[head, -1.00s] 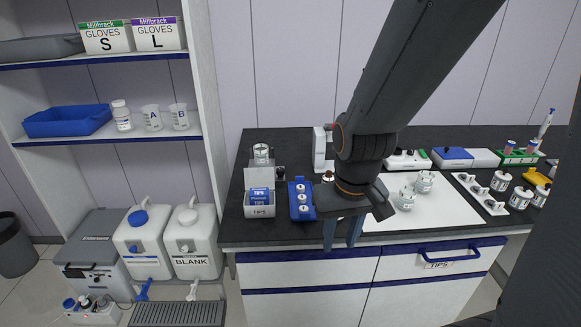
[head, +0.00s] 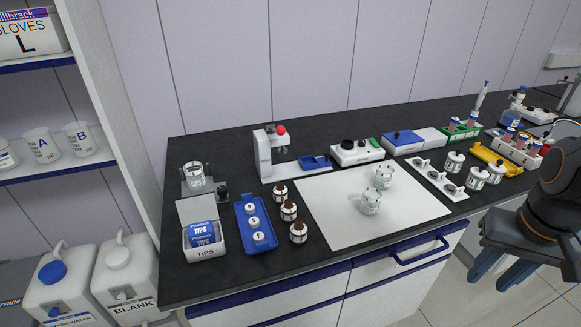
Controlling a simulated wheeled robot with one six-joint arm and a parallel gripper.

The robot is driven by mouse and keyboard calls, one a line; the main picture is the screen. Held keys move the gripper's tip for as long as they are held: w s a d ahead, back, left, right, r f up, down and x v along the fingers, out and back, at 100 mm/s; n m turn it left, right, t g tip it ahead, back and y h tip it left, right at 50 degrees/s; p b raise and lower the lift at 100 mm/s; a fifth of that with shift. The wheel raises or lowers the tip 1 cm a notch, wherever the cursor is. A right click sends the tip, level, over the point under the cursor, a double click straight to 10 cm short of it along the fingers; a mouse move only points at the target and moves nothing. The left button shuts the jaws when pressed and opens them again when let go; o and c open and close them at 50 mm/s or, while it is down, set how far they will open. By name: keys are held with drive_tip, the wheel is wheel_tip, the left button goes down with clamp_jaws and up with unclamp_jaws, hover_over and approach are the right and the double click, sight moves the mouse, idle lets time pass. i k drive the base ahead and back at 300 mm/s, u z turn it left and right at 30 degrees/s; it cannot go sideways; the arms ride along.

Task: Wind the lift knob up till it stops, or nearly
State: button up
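A small lift stand (head: 196,190) with a clear glass vessel (head: 194,173) on it is at the back left of the bench. A dark knob (head: 221,190) sits at its right side; I take this for the lift knob. Its turn position is too small to tell. My gripper (head: 499,277) is at the far right, in front of the bench, far from the knob. Its two blue-grey fingers point down and stand apart, with nothing between them.
A tips box (head: 205,252), a blue tray (head: 255,225) with white-capped vials and several brown-capped bottles (head: 289,210) stand near the knob. A white upright device (head: 263,155) with a red top part is behind them. A white mat (head: 330,215) carries two glass jars.

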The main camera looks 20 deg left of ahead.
sight(222, 190)
drive_tip(key=z, duration=1)
drive_tip(key=k, duration=1.4)
drive_tip(key=u, duration=1.65)
drive_tip(key=i, duration=1)
